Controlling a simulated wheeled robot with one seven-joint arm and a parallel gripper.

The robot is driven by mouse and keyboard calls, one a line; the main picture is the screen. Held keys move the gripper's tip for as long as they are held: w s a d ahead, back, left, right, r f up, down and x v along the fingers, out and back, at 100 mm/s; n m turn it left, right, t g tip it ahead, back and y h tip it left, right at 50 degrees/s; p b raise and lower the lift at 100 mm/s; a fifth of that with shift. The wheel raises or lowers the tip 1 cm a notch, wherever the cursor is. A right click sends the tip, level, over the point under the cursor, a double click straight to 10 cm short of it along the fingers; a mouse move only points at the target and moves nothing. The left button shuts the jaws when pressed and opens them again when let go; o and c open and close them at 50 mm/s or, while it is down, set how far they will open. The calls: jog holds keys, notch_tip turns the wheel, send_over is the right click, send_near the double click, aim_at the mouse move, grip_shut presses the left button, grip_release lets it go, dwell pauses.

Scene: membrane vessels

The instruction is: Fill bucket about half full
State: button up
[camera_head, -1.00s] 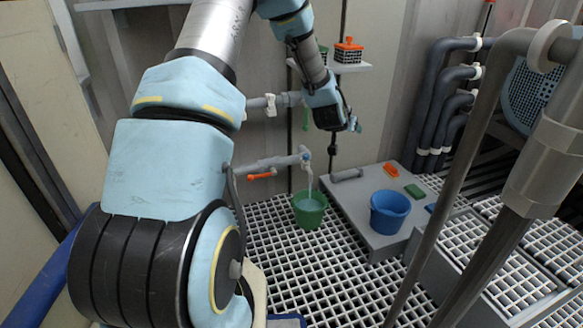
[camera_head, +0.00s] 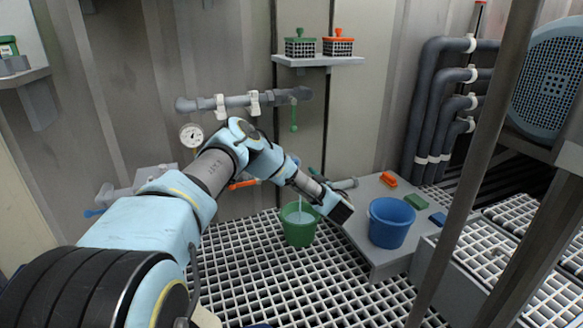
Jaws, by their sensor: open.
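A green bucket (camera_head: 298,232) stands upright on the grating floor, left of the grey bench. A thin stream of water (camera_head: 300,203) falls into it and its inside looks pale with water; the exact level is hard to tell. The tap above it is mostly hidden behind my arm; an orange lever (camera_head: 243,184) shows beside the arm. My gripper (camera_head: 341,213) is open and empty, just right of the green bucket's rim in the picture, pointing down and right. I cannot tell its depth relative to the bucket. A blue bucket (camera_head: 390,226) stands on the bench.
The grey bench (camera_head: 376,257) holds an orange block (camera_head: 388,179), a green block (camera_head: 416,201) and a blue block (camera_head: 438,217). A shelf (camera_head: 318,61) above holds two small baskets. A grey post (camera_head: 480,150) crosses the right side. The grating in front is free.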

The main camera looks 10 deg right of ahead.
jog(key=w+b, duration=0.1)
jog(key=w, duration=0.1)
jog(key=w+b, duration=0.1)
jog(key=w, duration=0.2)
jog(key=w+a+b, duration=0.1)
jog(key=w, duration=0.2)
jog(key=shift+w+a+f+b, duration=0.1)
jog(key=shift+w+f+b, duration=0.05)
jog(key=shift+b, duration=0.15)
jog(key=shift+w, duration=0.35)
grip_shut()
